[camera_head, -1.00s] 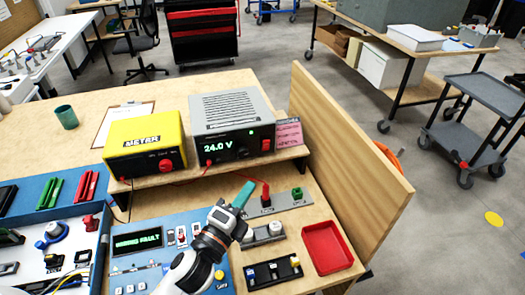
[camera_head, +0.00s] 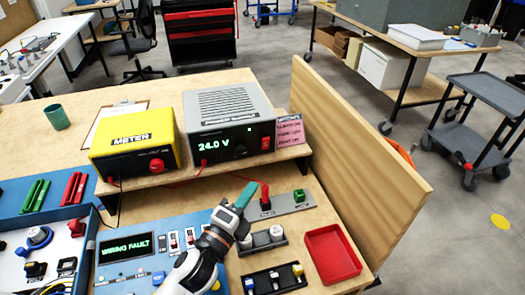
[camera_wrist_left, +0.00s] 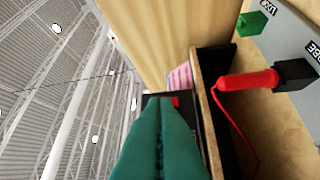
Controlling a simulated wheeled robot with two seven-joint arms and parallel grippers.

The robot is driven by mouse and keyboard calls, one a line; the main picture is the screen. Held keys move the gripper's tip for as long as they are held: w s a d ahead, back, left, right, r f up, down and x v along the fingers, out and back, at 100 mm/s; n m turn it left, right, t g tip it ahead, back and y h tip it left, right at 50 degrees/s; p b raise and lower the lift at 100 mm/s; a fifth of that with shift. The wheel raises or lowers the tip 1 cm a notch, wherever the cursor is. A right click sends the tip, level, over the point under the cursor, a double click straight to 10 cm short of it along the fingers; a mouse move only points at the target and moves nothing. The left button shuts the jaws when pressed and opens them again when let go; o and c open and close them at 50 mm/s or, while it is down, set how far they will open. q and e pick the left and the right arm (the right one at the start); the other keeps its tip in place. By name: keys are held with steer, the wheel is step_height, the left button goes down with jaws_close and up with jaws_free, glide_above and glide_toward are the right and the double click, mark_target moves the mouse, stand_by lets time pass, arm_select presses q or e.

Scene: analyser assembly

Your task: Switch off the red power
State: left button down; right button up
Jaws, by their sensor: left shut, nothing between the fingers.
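The grey power supply (camera_head: 238,120) stands on the wooden shelf, its green display reading 24.0 V. Its red power switch (camera_head: 265,143) is at the right of its front face; in the left wrist view the red switch (camera_wrist_left: 175,101) shows just beyond the fingertips, partly hidden by them. My left gripper (camera_head: 246,193) has teal fingers, shut and empty, pointing up toward the supply from below and in front of the shelf. In the left wrist view its fingers (camera_wrist_left: 162,112) lie together. They look apart from the switch. My right gripper is not in view.
A red probe (camera_head: 265,199) and a green plug (camera_head: 299,195) stand on a grey plate right of the fingers. A yellow meter (camera_head: 133,143) is left of the supply. A wooden side panel (camera_head: 350,165) bounds the right. A panel display (camera_head: 125,247) reads WIRING FAULT.

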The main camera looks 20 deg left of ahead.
arm_select(q)
steer(key=p, duration=0.2)
glide_toward(265, 144)
steer(key=w+d, duration=0.1)
steer(key=w+d+r, duration=0.1)
steer(key=d, duration=0.2)
steer(key=shift+w+d+r, duration=0.2)
steer(key=shift+w+d, duration=0.2)
steer(key=shift+w+a+r, duration=0.15)
steer(key=shift+w+a, duration=0.4)
steer(key=shift+w, duration=0.25)
steer(key=shift+w+a+r, duration=0.15)
steer(key=shift+w+a, duration=0.4)
steer(key=shift+w, duration=0.2)
